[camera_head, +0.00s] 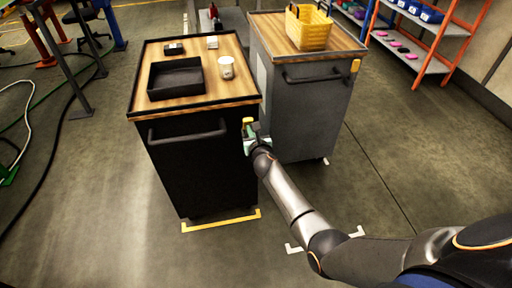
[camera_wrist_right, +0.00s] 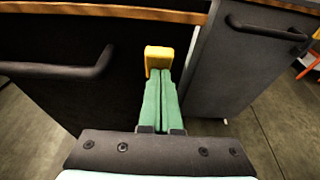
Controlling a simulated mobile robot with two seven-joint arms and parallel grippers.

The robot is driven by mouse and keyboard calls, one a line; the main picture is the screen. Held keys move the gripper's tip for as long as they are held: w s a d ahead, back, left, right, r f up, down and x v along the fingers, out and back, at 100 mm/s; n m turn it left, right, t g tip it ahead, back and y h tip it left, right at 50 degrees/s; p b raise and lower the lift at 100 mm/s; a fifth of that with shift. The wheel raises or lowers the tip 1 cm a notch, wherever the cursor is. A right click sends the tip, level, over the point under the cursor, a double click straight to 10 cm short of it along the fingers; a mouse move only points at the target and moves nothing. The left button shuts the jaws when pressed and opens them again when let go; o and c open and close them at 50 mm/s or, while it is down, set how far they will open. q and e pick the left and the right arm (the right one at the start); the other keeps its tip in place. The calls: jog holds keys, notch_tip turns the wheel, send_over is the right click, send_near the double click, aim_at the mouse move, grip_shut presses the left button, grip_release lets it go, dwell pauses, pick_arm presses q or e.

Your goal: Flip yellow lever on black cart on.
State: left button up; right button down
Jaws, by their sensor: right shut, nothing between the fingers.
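The black cart (camera_head: 190,160) stands left of centre in the head view, with a wooden top and a dark handle on its front. Its yellow lever (camera_head: 247,122) is at the upper right of the front face. In the right wrist view the yellow lever (camera_wrist_right: 158,57) shows just beyond the fingertips. My right gripper (camera_head: 249,137) has green fingers, shut and empty, pointing at the lever. The fingertips (camera_wrist_right: 161,78) overlap the lever's lower edge in the wrist view; I cannot tell if they touch it. My left gripper is not in view.
A grey cart (camera_head: 305,110) stands close on the right, with a yellow basket (camera_head: 308,27) on top and its own yellow lever (camera_head: 355,66). A black tray (camera_head: 176,78) and a white cup (camera_head: 226,67) are on the black cart. Floor in front is clear.

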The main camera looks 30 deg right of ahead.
aim_at(249, 118)
jog(key=shift+w+d+r, duration=0.15)
jog(key=shift+w+r, duration=0.45)
jog(key=shift+w, duration=0.25)
jog(key=shift+w+d+r, duration=0.15)
jog(key=shift+w, duration=0.35)
jog(key=shift+w+d+r, duration=0.1)
jog(key=shift+w, duration=0.35)
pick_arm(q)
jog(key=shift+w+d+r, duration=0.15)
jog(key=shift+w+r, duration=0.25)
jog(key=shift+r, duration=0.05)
pick_arm(e)
jog(key=shift+r, duration=0.25)
